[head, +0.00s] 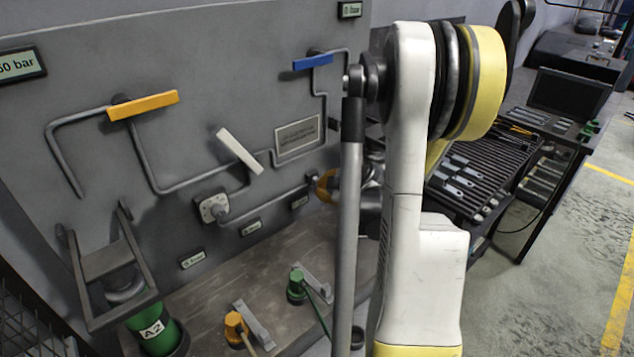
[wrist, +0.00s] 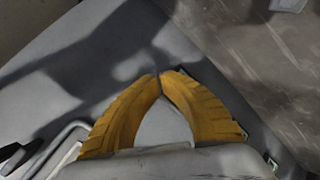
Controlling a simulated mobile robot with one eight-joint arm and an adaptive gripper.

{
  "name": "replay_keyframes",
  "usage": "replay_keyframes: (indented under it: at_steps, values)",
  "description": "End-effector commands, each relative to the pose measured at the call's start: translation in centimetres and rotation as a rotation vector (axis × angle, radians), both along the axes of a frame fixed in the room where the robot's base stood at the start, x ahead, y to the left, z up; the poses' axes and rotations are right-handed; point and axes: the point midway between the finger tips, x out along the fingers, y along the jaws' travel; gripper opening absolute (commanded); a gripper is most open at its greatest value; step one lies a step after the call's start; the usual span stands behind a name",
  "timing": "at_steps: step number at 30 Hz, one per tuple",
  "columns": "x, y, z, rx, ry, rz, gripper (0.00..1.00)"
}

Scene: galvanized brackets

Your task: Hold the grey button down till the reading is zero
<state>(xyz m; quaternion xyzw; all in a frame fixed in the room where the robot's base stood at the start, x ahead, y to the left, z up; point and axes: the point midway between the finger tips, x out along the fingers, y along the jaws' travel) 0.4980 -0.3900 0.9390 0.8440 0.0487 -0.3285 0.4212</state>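My gripper (wrist: 159,76) shows two yellow ribbed fingers in the wrist view, with their tips together and nothing visible between them. In the head view, part of my gripper (head: 327,186) shows as an orange curve close to the grey panel (head: 225,100), left of my arm. A display (head: 18,65) at the panel's far left reads what looks like 60 bar, its first digit cut off. A smaller display (head: 350,10) at the top has a reading too small to be sure of. I cannot make out a grey button in either view; my arm hides part of the panel.
The panel carries pipes with an orange lever (head: 143,105), a white lever (head: 239,151) and a blue lever (head: 313,62). Green (head: 296,284) and orange (head: 235,327) fittings stand on the bench below. A tool bench (head: 483,170) stands right; floor beyond is clear.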

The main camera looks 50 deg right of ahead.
Motion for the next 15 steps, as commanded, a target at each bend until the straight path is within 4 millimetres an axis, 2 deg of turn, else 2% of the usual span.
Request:
replay_keyframes:
  at_steps: [15]
  values:
    - [0.64,-0.07,-0.02,0.000,0.000,0.000,0.00]
